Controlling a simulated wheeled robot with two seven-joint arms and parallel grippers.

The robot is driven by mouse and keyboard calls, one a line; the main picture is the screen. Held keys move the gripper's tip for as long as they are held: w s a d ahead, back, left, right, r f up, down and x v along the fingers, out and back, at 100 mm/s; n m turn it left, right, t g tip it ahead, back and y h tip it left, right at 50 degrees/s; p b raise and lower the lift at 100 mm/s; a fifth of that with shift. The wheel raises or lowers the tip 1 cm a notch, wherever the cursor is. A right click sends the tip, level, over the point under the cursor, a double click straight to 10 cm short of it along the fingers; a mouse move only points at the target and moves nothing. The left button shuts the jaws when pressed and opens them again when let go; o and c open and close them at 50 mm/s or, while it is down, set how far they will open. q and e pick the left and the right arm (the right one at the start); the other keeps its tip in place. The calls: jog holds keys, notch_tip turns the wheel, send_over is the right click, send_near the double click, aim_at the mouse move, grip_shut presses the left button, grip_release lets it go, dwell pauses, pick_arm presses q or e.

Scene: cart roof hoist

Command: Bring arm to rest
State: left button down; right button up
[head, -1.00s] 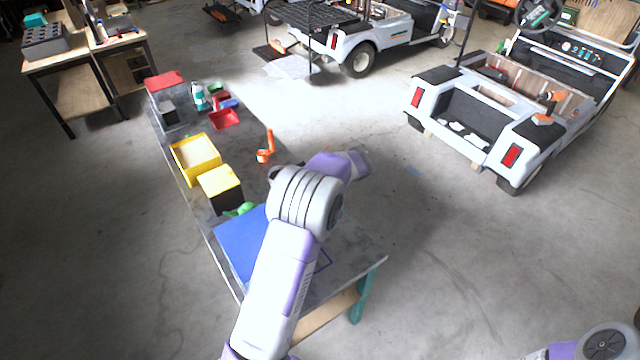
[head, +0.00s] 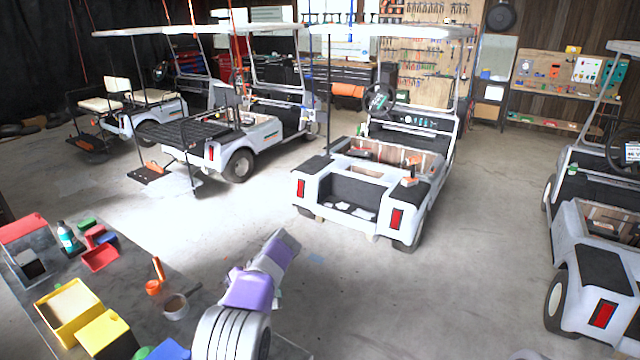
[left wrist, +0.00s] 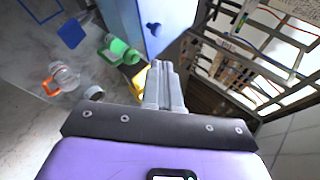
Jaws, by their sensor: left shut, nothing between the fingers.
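My left arm (head: 240,305) rises from the bottom of the head view, beside the right side of the workbench (head: 190,270). Its grey end (head: 284,247) points up and right; the fingers cannot be made out there. In the left wrist view my left gripper (left wrist: 165,82) has its two grey fingers together, with nothing between them. Beyond them show a blue panel (left wrist: 165,22), a green item (left wrist: 120,48) and an orange-and-clear item (left wrist: 62,78). My right gripper is not in view.
The bench bears a yellow bin (head: 68,308), a red tray (head: 100,258), a teal bottle (head: 68,238), a tape roll (head: 175,306) and an orange tool (head: 157,270). A white cart (head: 370,190) stands beyond, another (head: 600,270) at right. Floor between them is clear.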

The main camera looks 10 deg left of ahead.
pick_arm(q)
jog(key=s+d+f+m+t+h+b, duration=0.1)
jog(key=s+d+f+m+h+b, duration=0.1)
jog(key=f, duration=0.9)
jog(key=s+d+f+m+t+h+b, duration=0.1)
jog(key=s+d+f+m+h+b, duration=0.15)
jog(key=f, duration=0.85)
jog(key=s+d+f+m+h+b, duration=0.2)
jog(key=d+f+b, duration=0.1)
jog(key=f, duration=0.8)
jog(key=s+d+f+t+h+b, duration=0.4)
jog(key=s+d+f+h+b, duration=0.2)
jog(key=s+d+f, duration=0.7)
jog(key=s+f+b, duration=0.1)
jog(key=s+f, duration=0.1)
jog(key=s, duration=0.2)
jog(key=shift+d+t+b, duration=0.15)
jog(key=shift+t+b, duration=0.15)
jog(key=shift+n, duration=0.25)
